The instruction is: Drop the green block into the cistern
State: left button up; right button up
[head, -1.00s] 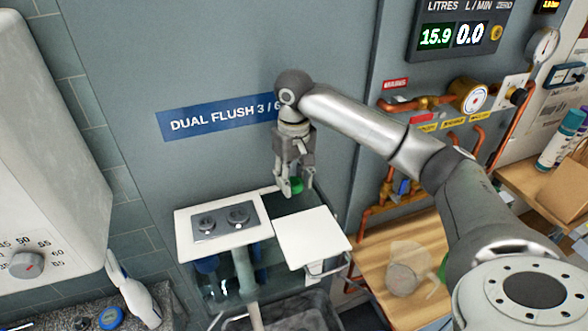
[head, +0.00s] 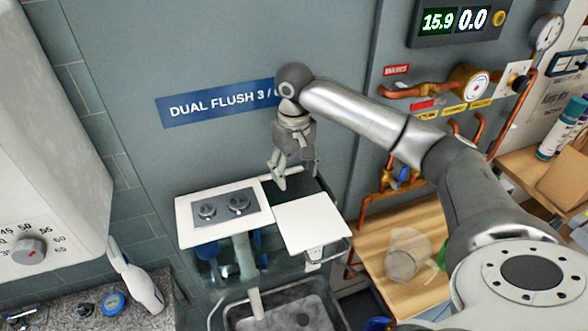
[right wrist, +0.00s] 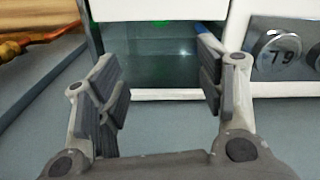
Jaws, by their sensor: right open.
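The cistern (head: 275,258) stands against the wall, with clear walls, water inside and a gap in its top between two white lid pieces. One lid piece (head: 180,222) carries a round-button flush plate; the other (head: 312,222) is plain. My right gripper (head: 290,182) is open and empty over the gap. In the right wrist view its spread fingers (right wrist: 160,90) frame the opening and dark water. The green block does not show in the head view. A small green patch shows in the water in the right wrist view; I cannot tell whether it is the block. My left gripper is out of view.
A grey sink (head: 290,312) lies below the cistern. A wooden bench (head: 400,240) with a clear jug (head: 405,258) and copper pipes (head: 480,140) are at the right. A white heater (head: 50,120) hangs at the left above a counter.

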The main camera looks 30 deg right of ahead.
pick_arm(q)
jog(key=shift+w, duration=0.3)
pick_arm(e)
notch_tip(320, 180, up, 12)
dwell(0.3)
dwell(0.8)
